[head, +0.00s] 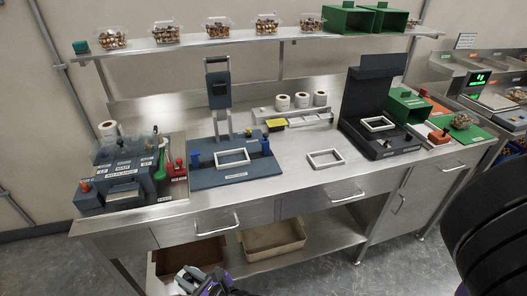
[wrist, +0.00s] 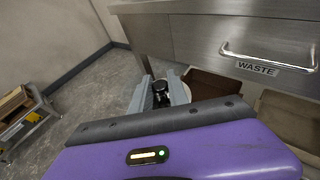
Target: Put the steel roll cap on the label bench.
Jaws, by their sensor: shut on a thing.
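My gripper (head: 188,281) is low in front of the bench, at the bottom of the head view. In the wrist view my gripper (wrist: 160,95) is shut on a small dark knob-like piece with a pale round part behind it, which I take as the steel roll cap (wrist: 161,88); the fingers hide much of it. The steel label bench (head: 287,178) stands beyond and above the gripper, its top holding a label machine (head: 120,180) at left, a blue press fixture (head: 235,176) and a dark clamshell machine (head: 375,140). The cap is apart from the benchtop.
Drawers with bar handles (head: 219,221) form the bench front; one is marked WASTE in the wrist view (wrist: 258,67). Bins (head: 272,240) sit on the lower shelf. White rolls (head: 301,100) stand at the back. Bare benchtop lies around a white frame (head: 325,157).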

